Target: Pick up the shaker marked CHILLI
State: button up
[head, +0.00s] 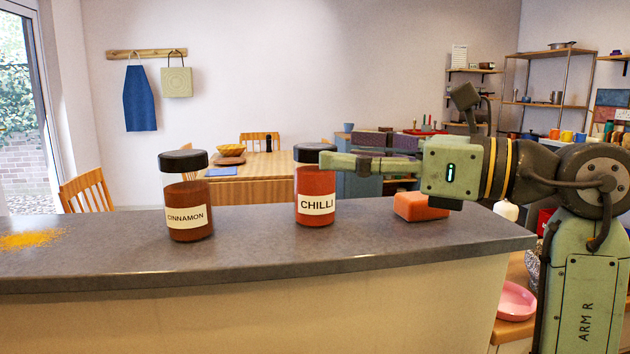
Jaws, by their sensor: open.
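The shaker marked CHILLI (315,190) stands upright on the grey counter, with a dark lid and red-brown contents. A similar shaker marked CINNAMON (187,197) stands upright to its left. My gripper (335,162) reaches in from the right at the height of the CHILLI shaker's upper part, just below the lid. Its fingers are open and overlap the shaker's right side in the picture. I cannot tell whether they touch it or how far around it they are.
An orange block (420,206) lies on the counter (270,255) beneath my gripper. Yellow powder (30,239) is spilled at the far left. A pink bowl (516,301) sits lower, beyond the counter's right end. The counter in front of the shakers is clear.

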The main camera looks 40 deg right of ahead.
aim_at(315, 146)
jog(key=x, duration=0.1)
jog(key=p+x, duration=0.1)
jog(key=x, duration=0.2)
jog(key=shift+w+a+r, duration=0.1)
jog(key=shift+a+r, duration=0.25)
jog(key=shift+a, duration=0.1)
jog(key=shift+w+f, duration=0.1)
jog(key=shift+w, duration=0.15)
jog(key=shift+c, duration=0.5)
jog(key=c, duration=1.3)
jog(key=shift+c, duration=0.2)
